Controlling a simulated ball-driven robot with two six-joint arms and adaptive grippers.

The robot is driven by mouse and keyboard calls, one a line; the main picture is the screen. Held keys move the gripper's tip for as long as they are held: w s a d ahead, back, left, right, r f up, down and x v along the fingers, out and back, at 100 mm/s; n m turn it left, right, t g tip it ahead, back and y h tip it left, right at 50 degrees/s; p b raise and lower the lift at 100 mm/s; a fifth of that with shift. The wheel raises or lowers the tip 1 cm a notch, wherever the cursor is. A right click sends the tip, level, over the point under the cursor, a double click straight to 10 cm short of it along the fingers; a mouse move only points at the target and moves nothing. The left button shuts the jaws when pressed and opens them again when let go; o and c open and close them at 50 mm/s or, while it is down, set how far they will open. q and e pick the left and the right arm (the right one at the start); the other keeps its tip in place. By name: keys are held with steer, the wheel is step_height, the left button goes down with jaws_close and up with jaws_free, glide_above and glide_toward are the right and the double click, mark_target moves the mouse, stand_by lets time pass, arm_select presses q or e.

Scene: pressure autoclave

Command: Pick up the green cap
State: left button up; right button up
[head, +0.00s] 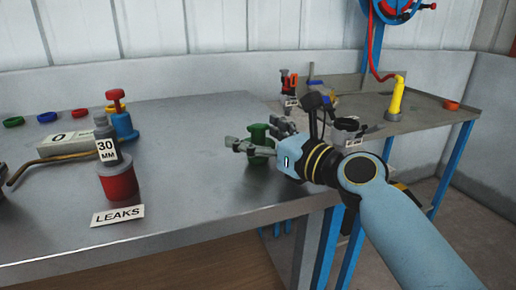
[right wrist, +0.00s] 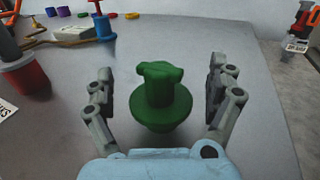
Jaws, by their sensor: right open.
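The green cap (head: 259,135) stands upright on the metal table near its right front edge. In the right wrist view the green cap (right wrist: 162,95) has a knobbed top, a thick stem and a wide round base. My right gripper (head: 256,140) is open, with one finger on each side of the cap. In the right wrist view a clear gap shows between the cap and each finger of my right gripper (right wrist: 161,88). The gripper body hides part of the cap's near side. My left gripper is not in view.
A red cylinder (head: 118,182) with a "30 MM" tag stands at left behind the "LEAKS" label (head: 118,215). A blue tool with a red knob (head: 122,124) and several coloured rings lie further back. A second bench (head: 430,112) holds a yellow tool (head: 395,100).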

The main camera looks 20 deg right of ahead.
steer(key=shift+c, duration=0.5)
jaws_close()
stand_by(0.8)
